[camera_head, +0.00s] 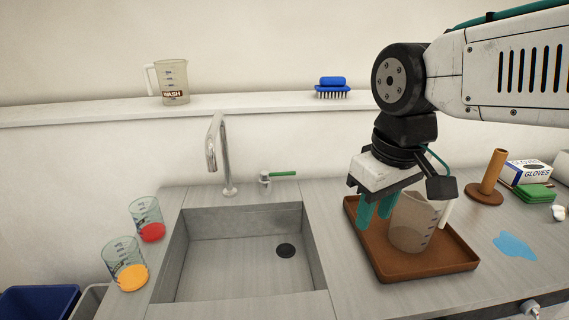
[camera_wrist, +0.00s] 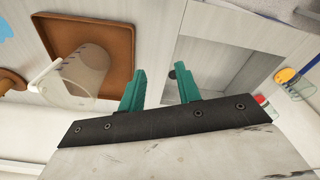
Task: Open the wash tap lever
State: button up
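The wash tap (camera_head: 217,155) is a chrome gooseneck behind the sink. Its green lever (camera_head: 283,173) sits on a small metal valve (camera_head: 264,180) right of the spout and points right, about level. No water shows from the spout. My gripper (camera_head: 374,212) is to the right of the lever, pointing down over the left part of the brown tray. Its two teal fingers are apart with nothing between them, as the wrist view (camera_wrist: 162,80) also shows. The lever is not visible in the wrist view.
A clear jug (camera_head: 412,226) stands in the brown tray (camera_head: 425,270), close beside my fingers. The sink (camera_head: 225,268) is empty. A shelf (camera_head: 250,103) holds a WASH jug (camera_head: 172,82) and blue brush (camera_head: 332,87).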

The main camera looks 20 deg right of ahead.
jog(key=w+r+n, duration=0.1)
jog(key=w+n, duration=0.6)
jog(key=w, duration=1.2)
jog(key=n, duration=0.7)
send_near(286, 174)
jog(key=shift+t, duration=0.4)
jog(key=f, duration=0.5)
jog(key=w+f, duration=0.1)
jog(key=f, duration=0.1)
jog(key=shift+w+f, duration=0.1)
jog(key=shift+f, duration=0.15)
grip_shut()
